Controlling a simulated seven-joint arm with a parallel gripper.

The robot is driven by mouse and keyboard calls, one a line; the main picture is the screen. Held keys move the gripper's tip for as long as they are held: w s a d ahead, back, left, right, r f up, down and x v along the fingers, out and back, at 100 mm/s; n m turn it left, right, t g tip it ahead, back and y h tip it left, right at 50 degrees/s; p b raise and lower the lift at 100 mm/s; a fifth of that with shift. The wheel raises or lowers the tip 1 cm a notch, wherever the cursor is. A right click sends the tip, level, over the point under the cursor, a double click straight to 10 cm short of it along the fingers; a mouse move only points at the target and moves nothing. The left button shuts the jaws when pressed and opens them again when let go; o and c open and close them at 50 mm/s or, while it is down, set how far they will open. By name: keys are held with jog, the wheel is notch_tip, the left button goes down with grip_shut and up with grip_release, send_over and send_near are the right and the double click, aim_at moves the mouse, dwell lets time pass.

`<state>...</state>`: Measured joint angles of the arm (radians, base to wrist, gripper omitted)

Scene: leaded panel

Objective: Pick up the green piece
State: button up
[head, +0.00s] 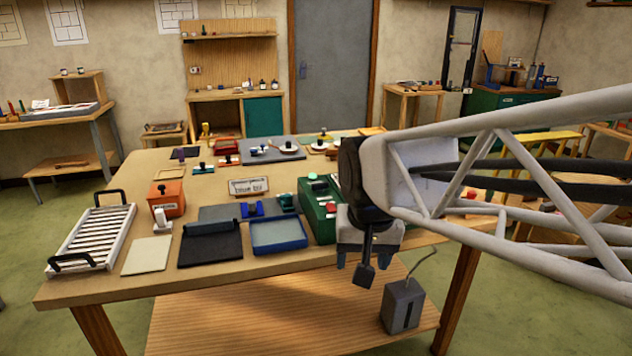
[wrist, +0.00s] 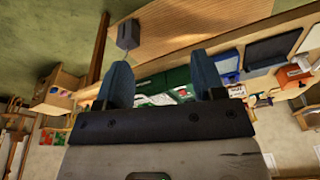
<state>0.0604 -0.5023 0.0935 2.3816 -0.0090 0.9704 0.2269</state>
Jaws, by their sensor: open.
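A small green piece with a dark top (head: 287,202) sits on the table beside a blue piece (head: 251,209), left of a green box (head: 318,222). A pale green item also shows on top of that box, so I cannot be sure which is the task's green piece. My gripper (head: 364,262) is open and empty, in front of the table's front edge and right of the green box. In the wrist view my gripper (wrist: 162,80) shows two spread blue fingers with nothing held; the green box (wrist: 178,78) appears between them in the background.
A blue tray (head: 278,248), a black pad (head: 210,250), a white slatted rack (head: 92,240) and an orange box (head: 167,198) stand on the table (head: 110,283). Several knobbed pieces lie at the back. A grey box (head: 402,306) is on the lower shelf.

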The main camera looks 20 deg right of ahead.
jog(key=w+d+r+m, duration=0.2)
jog(key=w+d, duration=0.1)
jog(key=w, duration=0.4)
jog(key=w+d+r+m, duration=0.1)
jog(key=w+d+m, duration=0.15)
jog(key=w, duration=0.35)
jog(key=w+d+f+m, duration=0.2)
jog(key=w+d+m, duration=0.2)
jog(key=w+d, duration=0.3)
jog(key=w+d+f+m+g, duration=0.1)
jog(key=w+d+m, duration=0.3)
jog(key=w+d, duration=0.4)
jog(key=w+d+f+m+g, duration=0.1)
jog(key=w+d+f+m, duration=0.3)
jog(key=w, duration=1.2)
jog(key=shift+d+f+m, duration=0.1)
jog(key=shift+d+m, duration=0.25)
jog(key=shift+d, duration=1.5)
jog(key=shift+w+d+f, duration=0.25)
jog(key=shift+d, duration=0.15)
jog(key=shift+f, duration=1.3)
jog(key=shift+a+f, duration=0.15)
jog(key=shift+f, duration=2.45)
